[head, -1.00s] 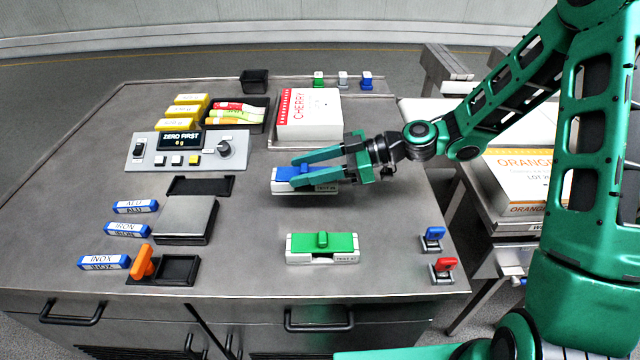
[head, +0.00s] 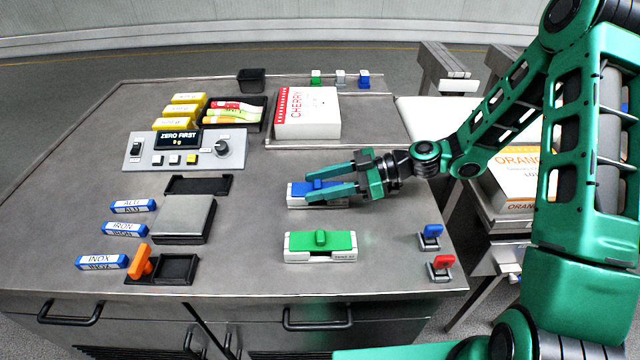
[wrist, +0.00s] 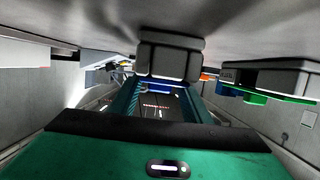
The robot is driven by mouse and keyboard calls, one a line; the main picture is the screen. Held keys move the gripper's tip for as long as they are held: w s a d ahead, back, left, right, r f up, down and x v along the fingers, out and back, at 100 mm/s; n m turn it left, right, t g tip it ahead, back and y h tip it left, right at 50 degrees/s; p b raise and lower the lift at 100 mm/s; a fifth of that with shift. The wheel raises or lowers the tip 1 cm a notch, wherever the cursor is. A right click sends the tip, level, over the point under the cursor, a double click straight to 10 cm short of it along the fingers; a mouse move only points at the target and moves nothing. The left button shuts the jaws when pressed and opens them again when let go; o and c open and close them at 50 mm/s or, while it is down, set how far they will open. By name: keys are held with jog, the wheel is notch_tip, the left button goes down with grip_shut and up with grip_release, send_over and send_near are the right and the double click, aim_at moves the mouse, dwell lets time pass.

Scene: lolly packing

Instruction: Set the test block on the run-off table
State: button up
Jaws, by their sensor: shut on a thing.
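A white block with a blue top (head: 296,199) is between the fingers of my gripper (head: 309,185) over the worktop in the head view. My gripper is shut on it, and the fingers hide part of its top. I cannot tell if it touches the worktop. A similar block with a green top (head: 320,243) and small lettering on its front stands nearer the front edge. It also shows at the right of the wrist view (wrist: 265,78). A white surface (head: 440,113) lies beyond the worktop's right edge, partly behind my arm; no label shows whether it is the run-off table.
A CHERRY carton (head: 322,113) stands on a tray behind the gripper. A scale plate (head: 184,216), a ZERO FIRST panel (head: 178,142) and blue bars (head: 124,229) are on the left. A blue (head: 431,235) and a red (head: 441,266) piece stand near the right edge. An ORANGE carton (head: 515,178) is beyond it.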

jog(key=o, duration=1.3)
jog(key=v, duration=1.2)
jog(key=shift+w, duration=0.1)
